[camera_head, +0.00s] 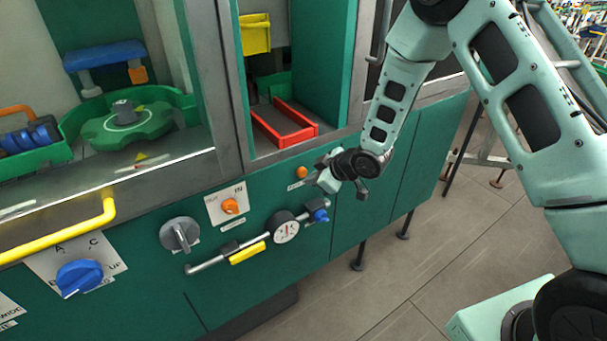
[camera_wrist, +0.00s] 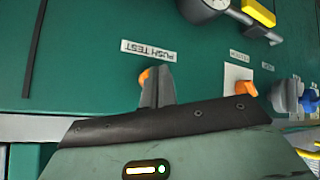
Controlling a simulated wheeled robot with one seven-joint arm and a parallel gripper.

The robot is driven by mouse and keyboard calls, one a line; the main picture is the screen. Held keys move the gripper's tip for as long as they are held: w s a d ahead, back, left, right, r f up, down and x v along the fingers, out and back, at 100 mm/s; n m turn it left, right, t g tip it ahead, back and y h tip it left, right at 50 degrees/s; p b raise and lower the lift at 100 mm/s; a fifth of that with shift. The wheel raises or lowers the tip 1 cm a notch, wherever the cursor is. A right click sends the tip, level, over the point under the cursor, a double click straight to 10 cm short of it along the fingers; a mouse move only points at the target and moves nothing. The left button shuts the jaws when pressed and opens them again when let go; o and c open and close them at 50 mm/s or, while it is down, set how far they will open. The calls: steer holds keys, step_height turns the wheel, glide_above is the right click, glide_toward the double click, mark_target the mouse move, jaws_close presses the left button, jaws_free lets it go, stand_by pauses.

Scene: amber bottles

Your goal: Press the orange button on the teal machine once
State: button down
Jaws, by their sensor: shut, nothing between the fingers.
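The teal machine front (camera_head: 340,225) carries a small orange button (camera_head: 301,172) with a white label just below it. In the wrist view the orange button (camera_wrist: 145,76) shows beside the label "PUSH TEST" and is partly hidden by my fingers. My gripper (camera_head: 322,170) is shut and empty, just right of the button in the head view. In the wrist view my closed fingertips (camera_wrist: 157,72) overlap the button's edge. I cannot tell whether they touch it.
An orange knob (camera_head: 231,206) on a white plate marked "IN" is to the left. A grey knob (camera_head: 180,235), a gauge (camera_head: 285,227) on a pipe with a yellow handle (camera_head: 248,252), and a blue valve (camera_head: 320,215) protrude nearby. A red tray (camera_head: 284,124) is above.

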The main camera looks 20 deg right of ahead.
steer(key=shift+w+a, duration=0.1)
steer(key=shift+w, duration=0.25)
steer(key=shift+w+a, duration=0.15)
steer(key=shift+w, duration=0.25)
stand_by(0.7)
stand_by(0.3)
steer(key=shift+s+d, duration=0.3)
steer(key=shift+s, duration=0.55)
steer(key=shift+s+d+b, duration=0.25)
steer(key=shift+s, duration=0.55)
steer(key=shift+s+d+b, duration=0.2)
steer(key=shift+s+d, duration=0.05)
steer(key=shift+s, duration=0.5)
steer(key=shift+s+d+b, duration=0.25)
steer(key=shift+s, duration=0.55)
